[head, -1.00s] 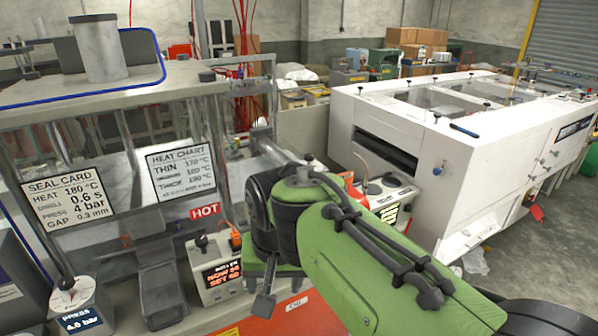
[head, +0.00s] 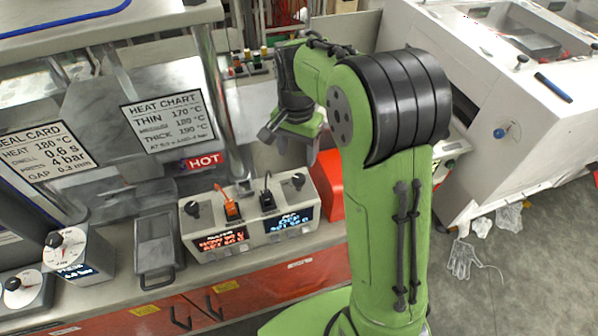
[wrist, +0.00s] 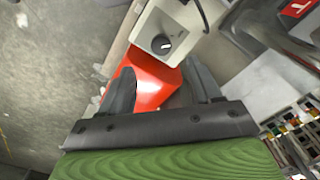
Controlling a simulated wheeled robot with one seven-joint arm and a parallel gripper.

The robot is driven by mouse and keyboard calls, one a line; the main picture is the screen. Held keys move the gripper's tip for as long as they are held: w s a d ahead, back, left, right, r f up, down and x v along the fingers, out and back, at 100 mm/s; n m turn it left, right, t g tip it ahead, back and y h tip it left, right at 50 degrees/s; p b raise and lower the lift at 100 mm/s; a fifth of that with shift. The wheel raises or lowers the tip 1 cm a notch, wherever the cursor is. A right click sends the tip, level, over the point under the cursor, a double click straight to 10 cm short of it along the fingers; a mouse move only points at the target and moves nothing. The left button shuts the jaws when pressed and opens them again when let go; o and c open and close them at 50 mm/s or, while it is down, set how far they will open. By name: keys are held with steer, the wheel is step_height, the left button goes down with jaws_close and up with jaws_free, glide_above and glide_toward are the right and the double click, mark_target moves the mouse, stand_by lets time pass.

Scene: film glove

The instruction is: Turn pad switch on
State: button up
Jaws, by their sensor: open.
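A pale control box (head: 250,226) stands on the bench in the head view. An upright orange-red switch (head: 232,207) is on its left half and a black switch (head: 267,198) on its right half. Below them are a red-lit display and a blue-lit display, whose small text I cannot read surely. Which switch is the pad's is unclear. My gripper (head: 290,140) is open and empty, above and behind the box's right end, apart from it. In the wrist view, the box's end and a dark knob (wrist: 161,45) show beyond the open fingers; the switches do not show clearly.
A red block (head: 329,185) stands right of the box; it also shows between my fingers in the wrist view (wrist: 148,82). A metal tray-like part (head: 157,248) and a pressure dial box (head: 78,252) stand to the left. A large white machine (head: 520,130) is at right.

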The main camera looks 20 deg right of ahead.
glide_above(298, 178)
steer(key=f, duration=0.5)
steer(key=shift+w+d+f, duration=0.1)
steer(key=shift+w+d, duration=0.05)
steer(key=shift+d, duration=0.1)
steer(key=f, duration=0.4)
steer(key=shift+s+a+f, duration=0.1)
steer(key=shift+s+a, duration=0.15)
steer(key=shift+w+d+f, duration=0.1)
steer(key=shift+w+f, duration=0.05)
steer(key=shift+f, duration=0.25)
steer(key=shift+r, duration=0.1)
steer(key=c, duration=1)
steer(key=shift+c, duration=0.2)
